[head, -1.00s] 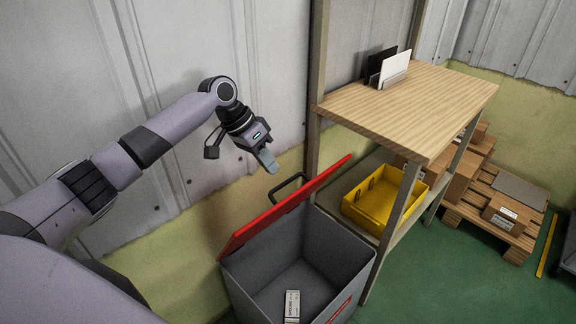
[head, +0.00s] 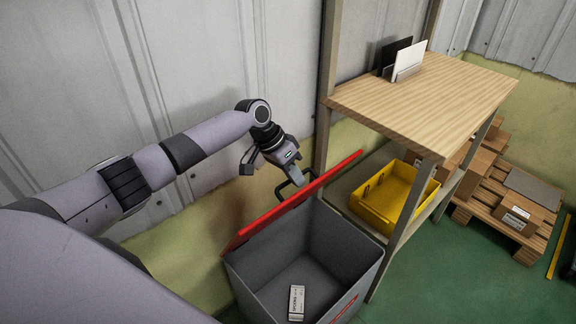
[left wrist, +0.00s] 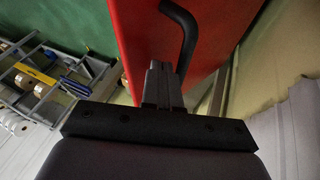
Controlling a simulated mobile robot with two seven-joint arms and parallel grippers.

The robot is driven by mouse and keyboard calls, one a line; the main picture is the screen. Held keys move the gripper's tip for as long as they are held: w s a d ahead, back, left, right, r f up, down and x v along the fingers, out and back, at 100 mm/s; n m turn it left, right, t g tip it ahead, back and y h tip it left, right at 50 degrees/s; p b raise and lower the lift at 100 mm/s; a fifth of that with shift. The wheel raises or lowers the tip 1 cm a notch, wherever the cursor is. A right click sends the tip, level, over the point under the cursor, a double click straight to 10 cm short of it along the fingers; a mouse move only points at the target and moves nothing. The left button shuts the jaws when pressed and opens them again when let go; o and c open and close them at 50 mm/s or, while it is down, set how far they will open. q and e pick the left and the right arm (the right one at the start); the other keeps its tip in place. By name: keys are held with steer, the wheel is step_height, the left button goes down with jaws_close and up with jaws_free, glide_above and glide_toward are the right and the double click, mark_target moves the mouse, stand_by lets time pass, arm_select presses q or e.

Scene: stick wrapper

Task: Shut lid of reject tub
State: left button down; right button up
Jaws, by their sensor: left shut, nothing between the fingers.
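The reject tub (head: 262,278) is a grey bin standing on the floor at the lower middle of the head view. Its red lid (head: 312,191) stands raised, tilted along the back edge, and a small white box (head: 297,302) lies inside the tub. A dark handle (head: 285,190) sticks out behind the lid. My left gripper (head: 297,181) is shut and empty, just behind the lid by the handle; contact is unclear. In the left wrist view the shut fingers (left wrist: 162,86) point at the red lid (left wrist: 140,30), with the black handle (left wrist: 186,35) close by. My right gripper does not show.
A wooden-topped shelf unit (head: 425,105) stands right of the tub, with a yellow crate (head: 394,196) on its lower board. Cartons (head: 516,219) sit on a pallet at the far right. A metal wall (head: 200,70) stands behind my left arm.

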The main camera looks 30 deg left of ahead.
arm_select(q)
steer(key=shift+d+f, duration=0.1)
steer(key=shift+f, duration=0.15)
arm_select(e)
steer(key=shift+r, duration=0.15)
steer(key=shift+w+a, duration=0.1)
arm_select(q)
steer(key=shift+d, duration=0.1)
steer(key=shift+s+d+f, duration=0.2)
steer(key=shift+d, duration=0.3)
steer(key=s+d+f+y+p, duration=0.2)
steer(key=s+d+f+p, duration=0.15)
steer(key=d+f, duration=0.55)
steer(key=s+d+f+y+b, duration=0.1)
steer(key=d+f+b, duration=0.2)
steer(key=f, duration=0.2)
steer(key=s+d+f+t+y+b, duration=0.1)
steer(key=d+f+b, duration=0.1)
steer(key=f+b, duration=0.2)
steer(key=d+f+m+t+y+b, duration=0.1)
steer(key=d+f+b, duration=0.2)
steer(key=f, duration=0.5)
steer(key=shift+s+d+f+y+b, duration=0.2)
steer(key=shift+s+d+y+b, duration=0.1)
steer(key=shift+s+y, duration=0.1)
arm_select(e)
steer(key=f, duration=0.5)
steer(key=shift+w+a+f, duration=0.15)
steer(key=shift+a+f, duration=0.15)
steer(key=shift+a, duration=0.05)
